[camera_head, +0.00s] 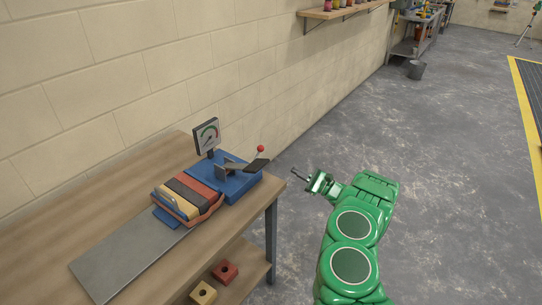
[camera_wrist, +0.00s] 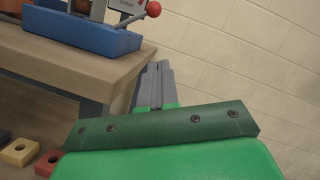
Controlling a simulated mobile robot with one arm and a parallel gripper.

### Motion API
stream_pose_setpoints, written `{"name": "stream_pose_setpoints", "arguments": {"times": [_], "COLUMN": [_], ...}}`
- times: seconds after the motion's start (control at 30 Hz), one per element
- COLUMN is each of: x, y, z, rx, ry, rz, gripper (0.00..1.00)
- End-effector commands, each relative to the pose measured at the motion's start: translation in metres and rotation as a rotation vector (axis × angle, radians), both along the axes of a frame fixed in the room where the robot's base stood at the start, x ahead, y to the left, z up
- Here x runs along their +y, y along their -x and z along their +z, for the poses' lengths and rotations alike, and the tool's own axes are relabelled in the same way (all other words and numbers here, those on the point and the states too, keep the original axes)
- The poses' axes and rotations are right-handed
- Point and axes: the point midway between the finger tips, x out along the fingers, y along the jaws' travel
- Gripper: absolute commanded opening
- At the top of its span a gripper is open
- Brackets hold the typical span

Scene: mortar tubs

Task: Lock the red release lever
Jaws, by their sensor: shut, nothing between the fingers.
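The red release lever shows as a red ball knob (camera_head: 260,149) on a thin rod at the right end of a blue machine base (camera_head: 238,181) on the workbench. The red knob also shows in the wrist view (camera_wrist: 153,9), at the end of a rod reaching over the blue base (camera_wrist: 85,35). My gripper (camera_head: 294,172) is just off the bench's right end, to the right of the knob and apart from it. Its fingers are shut together and empty, and they show in the wrist view (camera_wrist: 158,72). Whether the lever is locked cannot be told.
Red (camera_head: 225,272) and yellow (camera_head: 203,293) blocks sit on the lower shelf. The wall runs behind; open floor (camera_head: 440,160) lies right.

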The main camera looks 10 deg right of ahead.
Motion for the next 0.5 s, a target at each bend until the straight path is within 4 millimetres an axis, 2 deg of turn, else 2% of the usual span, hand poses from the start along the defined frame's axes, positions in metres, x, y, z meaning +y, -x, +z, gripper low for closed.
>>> {"name": "stream_pose_setpoints", "arguments": {"times": [0.5], "x": [0.0033], "y": [-0.0028], "z": [-0.0001], "rx": [0.001], "ry": [-0.002], "rz": [-0.003], "gripper": [0.00]}}
